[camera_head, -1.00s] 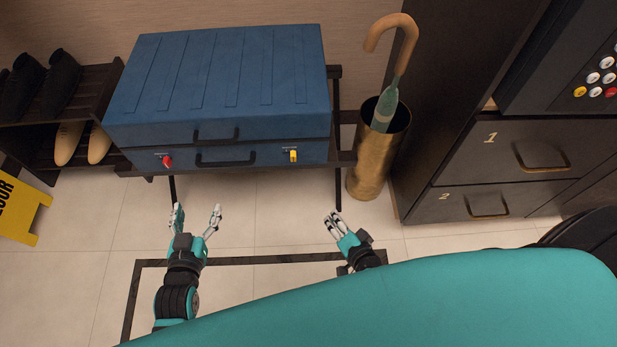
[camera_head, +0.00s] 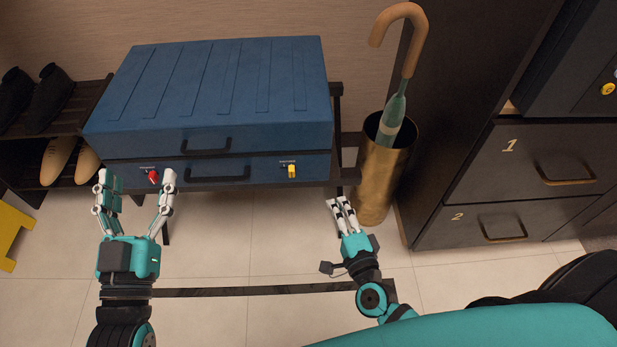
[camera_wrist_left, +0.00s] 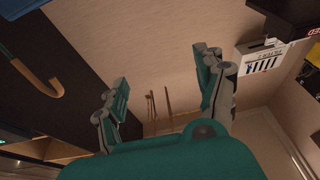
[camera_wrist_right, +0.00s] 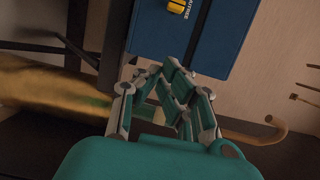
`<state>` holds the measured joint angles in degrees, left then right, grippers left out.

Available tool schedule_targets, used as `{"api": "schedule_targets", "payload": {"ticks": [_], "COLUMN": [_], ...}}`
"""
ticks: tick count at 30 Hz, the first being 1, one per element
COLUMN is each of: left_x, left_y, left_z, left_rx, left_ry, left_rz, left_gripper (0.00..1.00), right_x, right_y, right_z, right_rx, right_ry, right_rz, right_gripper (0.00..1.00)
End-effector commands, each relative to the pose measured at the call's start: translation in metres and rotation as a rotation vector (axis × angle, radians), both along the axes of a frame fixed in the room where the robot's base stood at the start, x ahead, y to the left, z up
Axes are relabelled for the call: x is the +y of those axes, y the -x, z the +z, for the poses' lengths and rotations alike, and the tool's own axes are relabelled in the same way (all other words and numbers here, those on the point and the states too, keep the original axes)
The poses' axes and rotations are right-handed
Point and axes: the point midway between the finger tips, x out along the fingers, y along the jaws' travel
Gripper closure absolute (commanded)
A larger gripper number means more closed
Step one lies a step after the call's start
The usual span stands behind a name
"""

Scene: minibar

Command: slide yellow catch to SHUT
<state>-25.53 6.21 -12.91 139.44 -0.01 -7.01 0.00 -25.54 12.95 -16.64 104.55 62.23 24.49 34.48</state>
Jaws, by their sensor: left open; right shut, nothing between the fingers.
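The yellow catch (camera_head: 292,170) sits on the front face of the blue suitcase (camera_head: 215,95), near its right end. It also shows at the top of the right wrist view (camera_wrist_right: 177,6), beside small lettering I cannot read. A red catch (camera_head: 153,177) is near the left end of the same face. My left gripper (camera_head: 137,180) is open and empty, in front of and below the red catch. My right gripper (camera_head: 340,203) is shut and empty, below and right of the yellow catch, apart from it.
A brass umbrella stand (camera_head: 380,185) with a cane-handled umbrella (camera_head: 398,75) stands just right of the suitcase, close to my right gripper. Dark numbered drawers (camera_head: 520,165) are at the right. A shoe rack (camera_head: 50,125) is at the left.

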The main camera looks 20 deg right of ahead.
Motion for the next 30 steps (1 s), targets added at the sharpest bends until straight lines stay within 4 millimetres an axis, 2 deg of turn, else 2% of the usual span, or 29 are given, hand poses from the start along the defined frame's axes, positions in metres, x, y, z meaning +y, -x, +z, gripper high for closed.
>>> {"api": "schedule_targets", "payload": {"ticks": [15, 21, 30], "left_x": [-0.002, -0.001, -0.001], "left_y": [0.018, 0.024, 0.027], "left_z": [0.04, 0.05, 0.055], "left_rx": [-0.253, -0.318, -0.346], "left_ry": [0.071, 0.089, 0.097], "left_rz": [-0.015, -0.019, -0.02], "left_gripper": [0.29, 0.29, 0.29], "right_x": [0.001, 0.029, 0.038], "right_y": [-0.099, -0.103, -0.105], "right_z": [0.0, 0.0, 0.0], "right_rx": [-0.002, -0.001, 0.0], "right_ry": [-0.003, -0.002, 0.002], "right_rz": [0.0, 0.0, 0.001], "right_gripper": [1.0, 1.0, 1.0]}}
